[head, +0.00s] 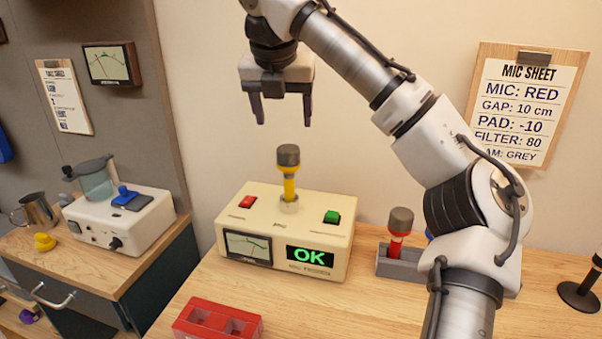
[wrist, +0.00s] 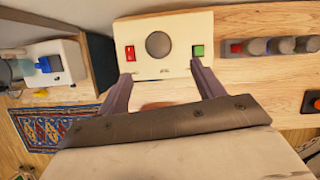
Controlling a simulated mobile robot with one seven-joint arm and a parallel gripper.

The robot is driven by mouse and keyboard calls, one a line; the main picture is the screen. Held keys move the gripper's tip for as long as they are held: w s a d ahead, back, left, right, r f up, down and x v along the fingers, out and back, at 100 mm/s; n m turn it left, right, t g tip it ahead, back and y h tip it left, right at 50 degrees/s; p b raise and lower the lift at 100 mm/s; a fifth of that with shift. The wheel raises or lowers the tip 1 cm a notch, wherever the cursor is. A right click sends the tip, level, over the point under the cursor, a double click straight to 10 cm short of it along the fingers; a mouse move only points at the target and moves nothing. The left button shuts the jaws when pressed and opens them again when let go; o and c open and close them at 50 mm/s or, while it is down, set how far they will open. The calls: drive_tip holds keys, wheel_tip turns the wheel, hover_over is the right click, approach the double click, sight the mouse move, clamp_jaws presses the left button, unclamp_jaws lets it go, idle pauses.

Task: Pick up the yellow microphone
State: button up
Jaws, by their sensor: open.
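The yellow microphone (head: 289,178) stands upright in a socket on top of a cream tester box (head: 285,262). It has a dark grey round head. In the wrist view the microphone (wrist: 159,45) shows only as its grey head, seen from above, between a red and a green button. My gripper (head: 281,122) is open and empty, above the microphone and apart from it. In the wrist view the two fingers of my gripper (wrist: 160,75) reach toward the box, with the microphone head a little beyond the tips.
The box display reads OK. A red microphone (head: 398,225) stands in a grey rack (head: 396,268) at the right, partly behind my arm. A red block with square holes (head: 218,322) lies in front. A white machine (head: 113,222) stands on the left cabinet. A mic sheet (head: 527,105) hangs on the wall.

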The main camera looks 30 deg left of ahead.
sight(288, 150)
drive_tip(key=x, duration=0.8)
drive_tip(key=shift+f, duration=0.15)
drive_tip(key=shift+w+p+x, duration=0.15)
drive_tip(key=shift+p+x, duration=0.25)
drive_tip(key=shift+x, duration=0.95)
drive_tip(key=shift+w+p+x, duration=0.1)
drive_tip(key=shift+p+x, duration=0.3)
drive_tip(key=shift+x, duration=0.95)
drive_tip(key=shift+a, duration=0.2)
drive_tip(key=c, duration=1.3)
drive_tip(key=shift+c, duration=0.2)
drive_tip(key=shift+r, duration=0.25)
wheel_tip(288, 150, up, 20)
drive_tip(key=p, duration=0.1)
